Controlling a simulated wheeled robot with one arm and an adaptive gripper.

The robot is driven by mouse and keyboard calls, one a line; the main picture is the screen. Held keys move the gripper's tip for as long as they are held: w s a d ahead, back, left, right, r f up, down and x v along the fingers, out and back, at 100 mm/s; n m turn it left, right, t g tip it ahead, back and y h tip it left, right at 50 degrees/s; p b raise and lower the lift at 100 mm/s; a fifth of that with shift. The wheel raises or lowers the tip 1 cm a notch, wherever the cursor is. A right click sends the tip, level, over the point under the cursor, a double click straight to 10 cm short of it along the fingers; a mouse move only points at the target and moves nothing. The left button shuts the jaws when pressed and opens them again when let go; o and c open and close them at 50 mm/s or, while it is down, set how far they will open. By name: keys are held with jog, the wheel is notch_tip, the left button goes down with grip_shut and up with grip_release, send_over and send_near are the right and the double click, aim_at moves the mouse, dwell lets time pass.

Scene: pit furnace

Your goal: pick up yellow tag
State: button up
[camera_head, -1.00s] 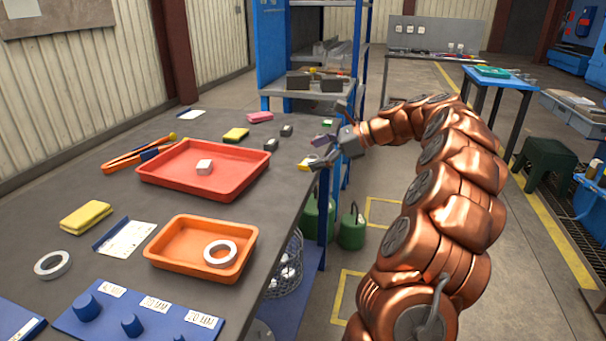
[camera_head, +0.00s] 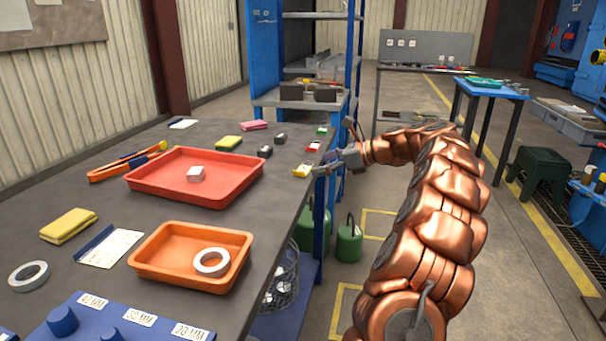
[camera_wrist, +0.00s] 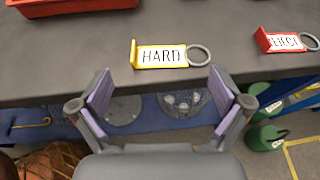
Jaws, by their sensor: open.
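The yellow tag (camera_wrist: 162,56) lies near the table's edge in the wrist view, with a white "HARD" label and a grey ring at its right end. It also shows in the head view (camera_head: 302,170) at the table's right edge. My gripper (camera_wrist: 163,88) is open and empty, its two purple-padded fingers spread below the tag in the wrist view. The tag lies ahead of the gap between the fingertips, apart from them. In the head view my gripper (camera_head: 328,170) is just right of the tag, by the table edge.
A red tag (camera_wrist: 285,42) with a ring lies right of the yellow one. A red tray (camera_head: 150,188) and an orange tray (camera_head: 150,262) stand on the grey table. Small dark blocks (camera_head: 265,152) lie behind the tag.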

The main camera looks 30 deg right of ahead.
jog(key=shift+x, duration=1.2)
jog(key=shift+s, duration=0.1)
grip_shut()
